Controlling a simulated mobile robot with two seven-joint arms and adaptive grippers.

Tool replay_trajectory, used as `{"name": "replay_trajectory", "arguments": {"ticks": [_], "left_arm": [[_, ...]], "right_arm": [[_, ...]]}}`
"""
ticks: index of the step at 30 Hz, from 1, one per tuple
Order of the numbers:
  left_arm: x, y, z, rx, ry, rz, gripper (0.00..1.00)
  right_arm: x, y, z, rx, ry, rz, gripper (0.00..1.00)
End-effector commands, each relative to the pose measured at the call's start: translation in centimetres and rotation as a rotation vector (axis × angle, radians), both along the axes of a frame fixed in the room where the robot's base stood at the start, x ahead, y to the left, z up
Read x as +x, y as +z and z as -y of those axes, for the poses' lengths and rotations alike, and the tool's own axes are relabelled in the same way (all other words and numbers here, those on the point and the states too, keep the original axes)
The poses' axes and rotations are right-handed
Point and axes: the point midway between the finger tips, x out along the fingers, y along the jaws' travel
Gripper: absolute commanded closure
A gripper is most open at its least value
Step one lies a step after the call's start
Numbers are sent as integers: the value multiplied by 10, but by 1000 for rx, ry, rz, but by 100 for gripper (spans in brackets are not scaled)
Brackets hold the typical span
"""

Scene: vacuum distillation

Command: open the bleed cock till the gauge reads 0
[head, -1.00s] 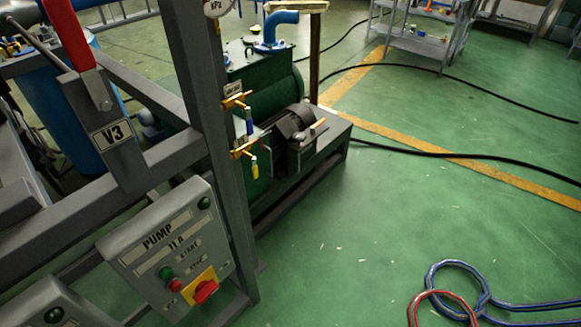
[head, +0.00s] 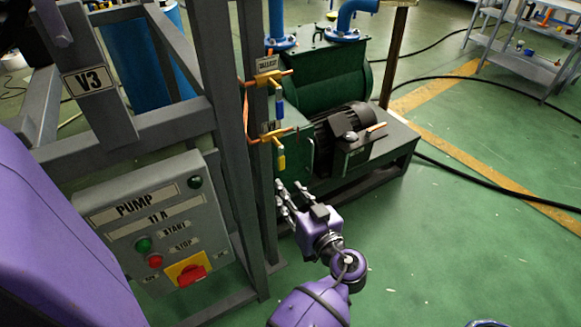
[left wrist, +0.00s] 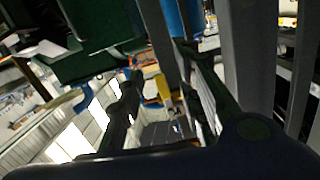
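Two brass cocks sit on the frame post in the head view. The upper cock (head: 268,79) has a blue lever and a label reading BALLAST. The lower cock (head: 272,136) has a yellow lever (head: 281,161) hanging down; its label is too small to read. My left gripper (head: 287,188) is below the lower cock, apart from it, with its fingers pointing up toward it. In the left wrist view its fingers (left wrist: 160,62) are spread, with a yellow part (left wrist: 164,92) showing between them. The gauge is out of view now. My right gripper is not in view.
The PUMP switch box (head: 155,225) with its red knob is left of the post. The V3 plate (head: 91,82) is on the frame. The green pump (head: 335,75) and its motor (head: 345,125) stand behind the cocks. Green floor is open at right.

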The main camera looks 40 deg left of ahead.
Motion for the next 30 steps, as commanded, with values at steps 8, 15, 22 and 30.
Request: {"name": "replay_trajectory", "arguments": {"ticks": [8,15,22,30], "left_arm": [[15,36,-4,52,75,138,67],[29,37,-39,52,73,136,67],[40,36,-63,50,70,135,67],[41,35,-67,50,70,134,67]], "right_arm": [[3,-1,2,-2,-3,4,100],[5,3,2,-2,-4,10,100],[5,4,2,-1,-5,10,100],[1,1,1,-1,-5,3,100]]}}
